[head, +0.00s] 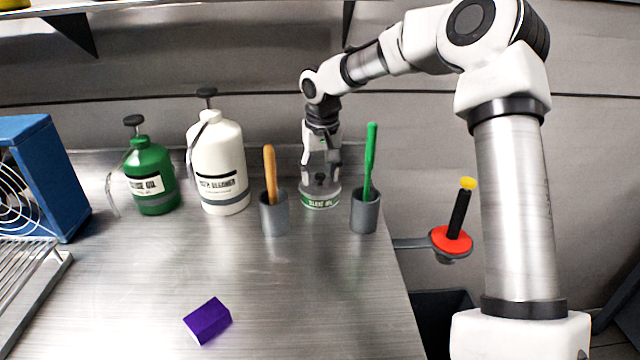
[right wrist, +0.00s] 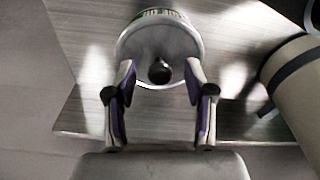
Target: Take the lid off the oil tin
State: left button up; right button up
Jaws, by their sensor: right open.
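The oil tin (head: 320,202) is a low round tin with a green and white label, standing at the back of the metal bench between two grey cups. Its grey lid with a dark round knob (right wrist: 160,72) shows in the right wrist view, and the lid is on the tin. My right gripper (head: 321,172) comes down from above over the tin. In the right wrist view its open fingers (right wrist: 160,78) stand one on each side of the knob, apart from it. Whether the fingertips touch the lid, I cannot tell. My left gripper is not in view.
Close beside the tin stand a grey cup with a wooden handle (head: 275,218) and a grey cup with a green handle (head: 364,215). A white pump bottle (head: 219,165) and a green one (head: 152,180) stand left. A purple block (head: 208,321) lies in front. The bench middle is clear.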

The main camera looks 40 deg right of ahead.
jog(key=shift+r, duration=0.1)
grip_shut()
jog(key=shift+r, duration=0.15)
